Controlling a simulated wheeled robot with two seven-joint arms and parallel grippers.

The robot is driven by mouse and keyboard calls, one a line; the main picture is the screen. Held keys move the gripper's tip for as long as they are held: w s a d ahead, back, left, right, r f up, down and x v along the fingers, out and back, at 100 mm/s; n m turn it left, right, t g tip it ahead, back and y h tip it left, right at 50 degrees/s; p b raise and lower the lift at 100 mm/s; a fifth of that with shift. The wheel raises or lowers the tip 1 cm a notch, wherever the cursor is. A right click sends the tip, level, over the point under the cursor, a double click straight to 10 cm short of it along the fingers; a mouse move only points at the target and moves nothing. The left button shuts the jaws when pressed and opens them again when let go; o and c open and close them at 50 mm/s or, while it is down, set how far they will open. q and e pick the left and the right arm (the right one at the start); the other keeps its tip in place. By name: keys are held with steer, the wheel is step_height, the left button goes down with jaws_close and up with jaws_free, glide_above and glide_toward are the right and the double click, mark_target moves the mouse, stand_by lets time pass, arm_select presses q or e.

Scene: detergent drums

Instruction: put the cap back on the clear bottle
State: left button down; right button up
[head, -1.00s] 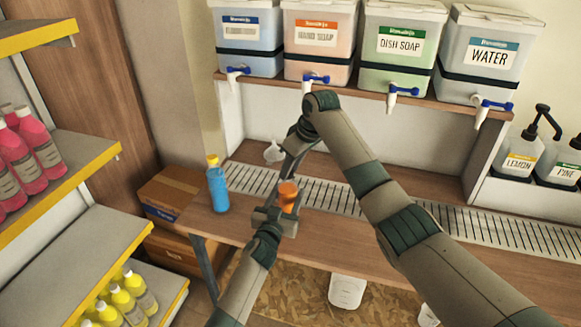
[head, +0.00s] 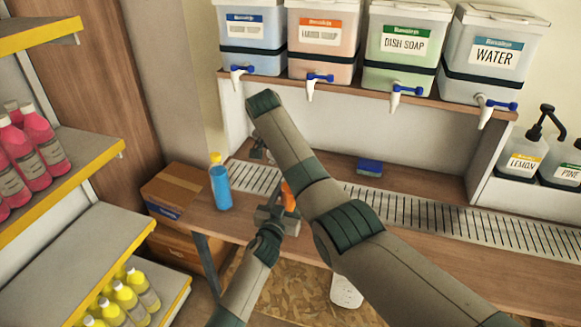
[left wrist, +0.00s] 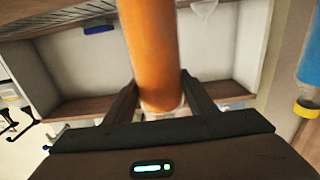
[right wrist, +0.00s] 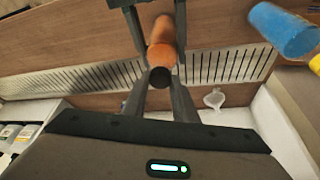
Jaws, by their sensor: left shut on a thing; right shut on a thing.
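The clear bottle (head: 289,196), full of orange liquid, stands upright in my left gripper (head: 278,212) above the bench's front edge. In the left wrist view the left fingers (left wrist: 160,88) are shut on its sides, near a see-through upper end (left wrist: 165,113). My right gripper (right wrist: 160,82) is shut on a small dark round thing, apparently the cap (right wrist: 160,77). In the right wrist view it lines up in front of the bottle (right wrist: 161,35); I cannot tell whether they touch. In the head view my right arm largely hides the right gripper.
A blue bottle with a yellow top (head: 219,186) stands left of my left gripper. A drain grate (head: 430,217) runs along the bench. A blue block (head: 369,167) and a white funnel-like piece (right wrist: 214,98) lie behind. Drums with taps (head: 398,90) overhang the bench.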

steer(key=shift+w+r+m, duration=0.1)
steer(key=shift+m, duration=0.8)
steer(key=o, duration=1)
steer(key=shift+r, duration=2.15)
steer(key=o, duration=0.6)
steer(key=shift+c, duration=0.2)
